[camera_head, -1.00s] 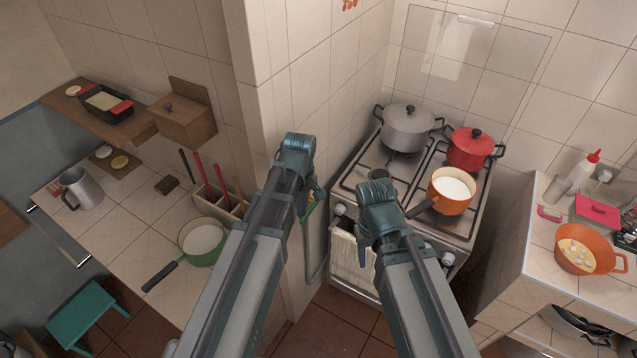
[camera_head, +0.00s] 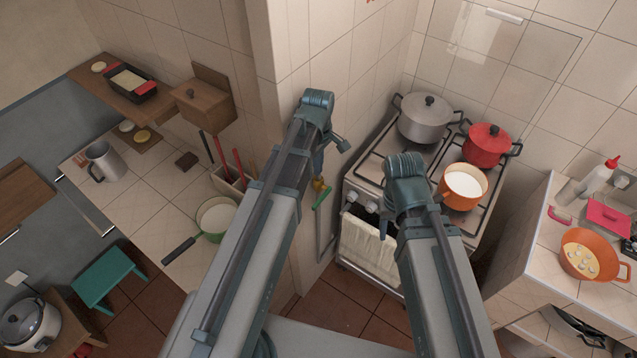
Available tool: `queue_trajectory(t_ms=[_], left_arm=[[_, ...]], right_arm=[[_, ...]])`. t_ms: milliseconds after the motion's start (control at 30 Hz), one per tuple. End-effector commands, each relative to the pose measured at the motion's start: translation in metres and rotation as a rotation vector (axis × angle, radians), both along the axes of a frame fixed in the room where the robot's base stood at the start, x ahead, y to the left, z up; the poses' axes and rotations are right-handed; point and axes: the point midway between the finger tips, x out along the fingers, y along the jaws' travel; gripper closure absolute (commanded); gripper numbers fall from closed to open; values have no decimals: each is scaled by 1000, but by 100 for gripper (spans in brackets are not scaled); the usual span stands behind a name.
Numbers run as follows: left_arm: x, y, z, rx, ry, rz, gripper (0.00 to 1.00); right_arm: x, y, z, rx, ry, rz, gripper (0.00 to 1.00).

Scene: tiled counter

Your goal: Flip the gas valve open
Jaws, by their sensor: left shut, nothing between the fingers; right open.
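The gas valve shows as a green handle (camera_head: 323,198) with a brass body (camera_head: 318,184), on the side of the tiled wall corner left of the stove. The handle slants up to the right. My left gripper (camera_head: 319,165) is shut and empty, just above the brass body and partly hidden behind my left forearm. I cannot tell whether it touches the valve. My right gripper (camera_head: 385,228) is open, in front of the stove beside the towel, and mostly hidden by my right arm.
The stove (camera_head: 388,153) holds a grey pot (camera_head: 425,120), a red pot (camera_head: 487,147) and an orange saucepan (camera_head: 462,188). A towel (camera_head: 368,245) hangs on its front. A grey pipe (camera_head: 320,240) runs below the valve. The left counter (camera_head: 150,205) holds a green pan (camera_head: 213,220).

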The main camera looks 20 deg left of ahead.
Motion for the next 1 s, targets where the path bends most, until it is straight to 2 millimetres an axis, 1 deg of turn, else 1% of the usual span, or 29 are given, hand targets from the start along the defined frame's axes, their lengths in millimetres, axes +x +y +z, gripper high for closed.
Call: queue_trajectory(t_ms=[267,1000], left_arm=[[0,0,-24,0,0,-1,100],[0,0,-127,0,0,-1,100]], right_arm=[[0,0,-24,0,-1,-1,50],[1,0,-127,-1,-3,5,50]])
